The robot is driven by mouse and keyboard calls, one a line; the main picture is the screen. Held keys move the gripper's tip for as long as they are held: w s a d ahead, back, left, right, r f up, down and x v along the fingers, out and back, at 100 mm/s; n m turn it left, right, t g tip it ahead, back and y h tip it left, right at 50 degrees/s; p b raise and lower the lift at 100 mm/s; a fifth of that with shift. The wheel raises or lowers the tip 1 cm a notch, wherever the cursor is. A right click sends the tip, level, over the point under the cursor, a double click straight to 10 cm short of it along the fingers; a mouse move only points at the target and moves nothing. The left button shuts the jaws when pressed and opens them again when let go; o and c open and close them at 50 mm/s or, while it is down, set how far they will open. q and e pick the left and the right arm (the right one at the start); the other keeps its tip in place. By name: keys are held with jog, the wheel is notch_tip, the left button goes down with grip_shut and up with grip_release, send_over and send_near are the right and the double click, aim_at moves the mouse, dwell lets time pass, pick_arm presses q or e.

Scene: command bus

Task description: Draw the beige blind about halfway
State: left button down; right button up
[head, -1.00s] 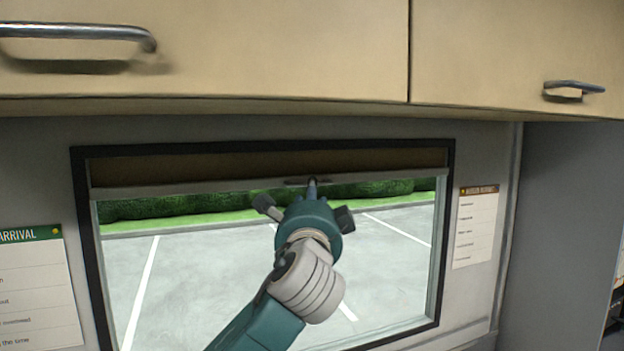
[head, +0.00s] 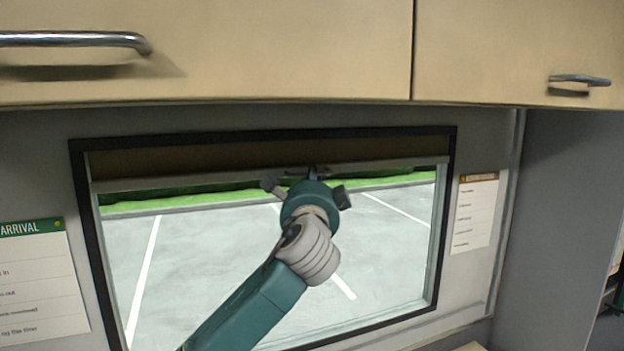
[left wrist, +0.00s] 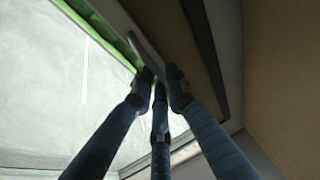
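The beige blind (head: 220,160) shows as a shaded brown strip across the top of the window, with a pale bottom bar (head: 150,183). Most of the glass below is uncovered. A small dark pull handle (head: 294,174) sits at the middle of the bar; it also shows in the left wrist view (left wrist: 146,52). My left gripper (head: 314,172) reaches up to this handle, its palm hiding part of the bar. In the left wrist view, its fingertips (left wrist: 160,76) are drawn together around the handle's near end. My right gripper is not in view.
Beige overhead cabinets (head: 250,50) with metal handles hang just above the window. A dark frame (head: 88,260) surrounds the glass. Notices hang on the wall at left (head: 40,280) and right (head: 474,215). The space in front of the lower window is clear apart from my arm.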

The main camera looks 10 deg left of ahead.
pick_arm(q)
notch_tip(320, 180, down, 27)
jog(key=b, duration=1.7)
jog(key=shift+r, duration=0.15)
jog(key=c, duration=1.7)
grip_release()
jog(key=shift+s, duration=0.1)
jog(key=v, duration=1.2)
